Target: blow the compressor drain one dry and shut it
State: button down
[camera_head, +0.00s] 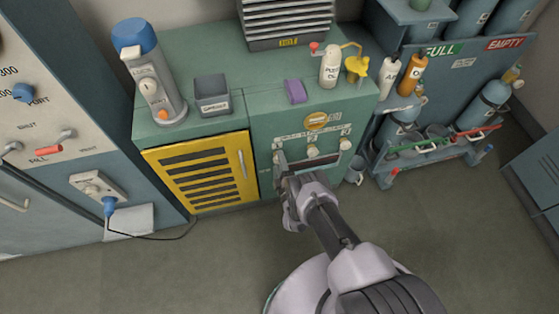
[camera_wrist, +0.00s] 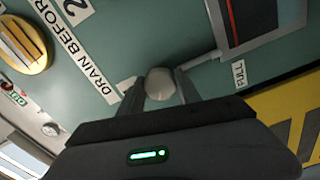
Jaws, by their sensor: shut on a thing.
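The compressor (camera_head: 225,55) is a green cabinet with a yellow slatted door. A row of pale drain knobs runs along its front under a printed strip; the middle one (camera_head: 312,152) and the right one (camera_head: 345,145) show in the head view. My gripper (camera_head: 283,168) is at the left end of this row. In the wrist view my gripper (camera_wrist: 162,88) is shut on a rounded pale drain knob (camera_wrist: 160,82), one finger on each side. The strip beside it reads "DRAIN BEFORE" (camera_wrist: 75,50). The knob's stem is hidden, and I cannot tell how far it is turned.
A dark window with a red edge (camera_wrist: 250,22) and a "FULL" label (camera_wrist: 239,74) are near the knob. A grey bin (camera_head: 212,95), a purple block (camera_head: 295,91) and bottles stand on the compressor top. A cylinder rack (camera_head: 440,70) stands right.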

jog(key=m, duration=0.6)
jog(key=shift+w+r, duration=0.1)
jog(key=m, duration=0.6)
jog(key=shift+a+m, duration=0.1)
jog(key=shift+m, duration=0.2)
dwell(0.4)
jog(key=c, duration=0.8)
grip_release()
jog(key=shift+c, duration=0.2)
jog(key=shift+f, duration=0.2)
